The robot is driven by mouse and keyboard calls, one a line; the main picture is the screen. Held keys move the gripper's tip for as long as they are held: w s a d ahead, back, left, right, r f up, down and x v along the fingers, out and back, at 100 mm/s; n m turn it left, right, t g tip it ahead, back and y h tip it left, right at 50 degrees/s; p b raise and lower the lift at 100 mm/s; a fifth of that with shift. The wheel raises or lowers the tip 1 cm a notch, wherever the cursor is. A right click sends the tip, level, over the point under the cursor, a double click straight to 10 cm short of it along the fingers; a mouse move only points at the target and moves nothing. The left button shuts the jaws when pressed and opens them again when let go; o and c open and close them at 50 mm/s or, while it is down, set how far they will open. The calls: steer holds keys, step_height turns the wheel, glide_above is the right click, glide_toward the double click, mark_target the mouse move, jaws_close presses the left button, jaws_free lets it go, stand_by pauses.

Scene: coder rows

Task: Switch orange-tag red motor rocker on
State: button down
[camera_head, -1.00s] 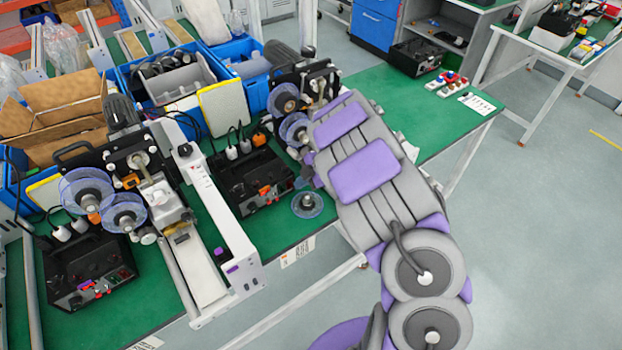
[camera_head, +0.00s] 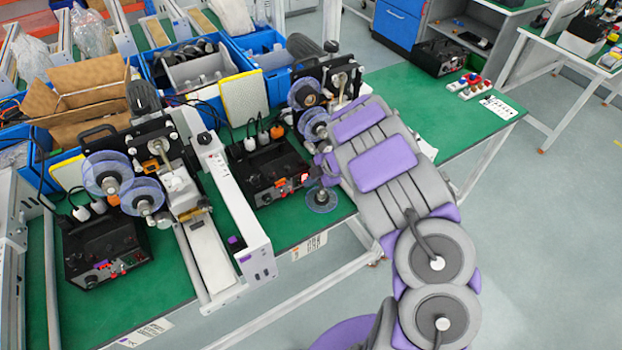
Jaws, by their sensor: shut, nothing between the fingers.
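A black control box (camera_head: 262,172) stands on the green bench in the middle, with white and orange plugs on top. Its front panel carries a small orange tag (camera_head: 281,183). A bright red spot (camera_head: 304,178) shows at the panel's right end, close to my gripper; whether it is the rocker, and its position, is too small to tell. My gripper (camera_head: 318,172) is shut and empty, beside the panel's right end. Contact cannot be told.
A white rail machine (camera_head: 235,205) stands between the two boxes. A clear spool disc (camera_head: 321,199) lies just below my gripper, and a reel machine (camera_head: 325,90) rises behind it. Blue bins (camera_head: 190,70) line the back. The bench's right part is mostly clear.

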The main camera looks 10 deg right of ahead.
steer(key=shift+d+r+p, duration=0.1)
steer(key=shift+r+p, duration=0.05)
steer(key=shift+p, duration=0.35)
steer(key=shift+w+d+p, duration=0.1)
steer(key=shift+d+p, duration=0.1)
steer(key=shift+p, duration=0.9)
steer(key=shift+f+p, duration=0.55)
steer(key=shift+p, duration=0.05)
steer(key=shift+a, duration=0.15)
steer(key=shift+r, duration=0.1)
